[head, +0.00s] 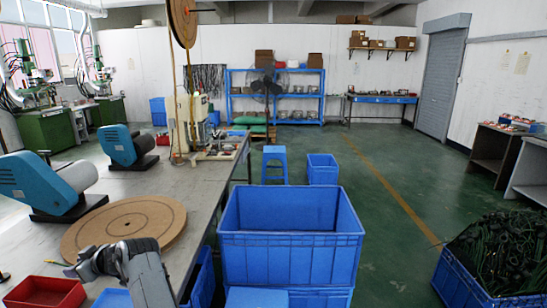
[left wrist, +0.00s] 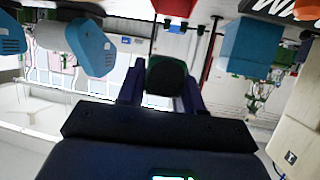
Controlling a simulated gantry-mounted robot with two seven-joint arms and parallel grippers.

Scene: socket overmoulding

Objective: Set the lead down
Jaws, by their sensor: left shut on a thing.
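My left gripper (head: 72,268) is low at the left of the head view, over the near part of the grey bench, between a red tray and the round brown board. In the left wrist view the gripper (left wrist: 165,88) has its two fingers on either side of a dark, green-black blocky end, probably of the lead (left wrist: 172,74), and is shut on it. The rest of the lead is hidden or too small to tell. In the head view only a small yellowish bit shows at the fingertips. My right gripper is not in view.
The round brown board (head: 125,225) lies on the bench (head: 198,185). The red tray (head: 45,292) and a blue tray (head: 113,298) sit at the near edge. Teal machines (head: 45,183) stand behind. Blue crates (head: 290,245) are right of the bench; another crate (head: 465,283) holds dark leads.

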